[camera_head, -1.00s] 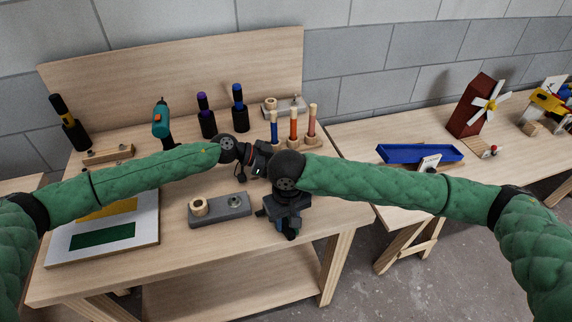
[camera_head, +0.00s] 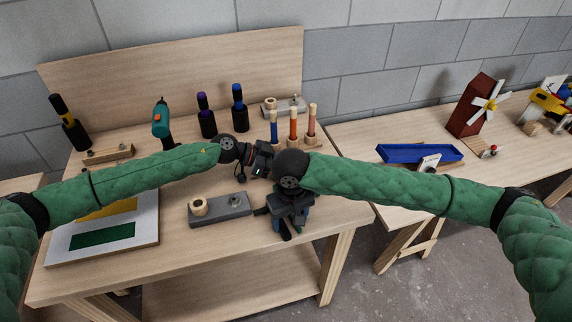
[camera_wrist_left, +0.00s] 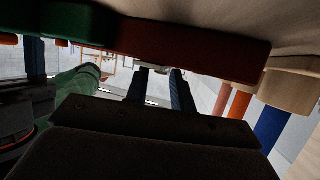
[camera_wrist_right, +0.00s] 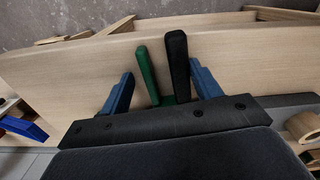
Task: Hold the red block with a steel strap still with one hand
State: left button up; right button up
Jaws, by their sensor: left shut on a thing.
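A dark red block (camera_wrist_left: 190,45) spans the top of the left wrist view, with a green part (camera_wrist_left: 75,20) at its left end. The fingers of my left gripper (camera_wrist_left: 161,82) reach up to its lower edge and are shut on it. I cannot make out the steel strap clearly. In the head view the block is hidden behind my arms. My right gripper (camera_wrist_right: 162,72) has its blue fingers apart, with a green bar (camera_wrist_right: 147,72) and a black bar (camera_wrist_right: 178,65) between them. In the head view it (camera_head: 284,232) is low over the bench's front, right of the grey plate.
The grey plate (camera_head: 232,205) carries a wooden ring and a metal fitting. Bottles, a teal drill (camera_head: 161,120) and a picture board (camera_head: 140,225) are on the bench. A blue tray (camera_head: 425,152) is on the right table.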

pick_arm(q)
jog(key=shift+f, duration=0.15)
pick_arm(e)
jog(key=shift+s+a, duration=0.1)
jog(key=shift+a, duration=0.1)
dwell(0.3)
notch_tip(320, 180, up, 7)
dwell(0.8)
pick_arm(q)
jog(key=o, duration=1)
jog(key=shift+a, duration=0.1)
jog(key=v, duration=1)
jog(key=shift+a, duration=0.1)
jog(key=shift+v, duration=0.85)
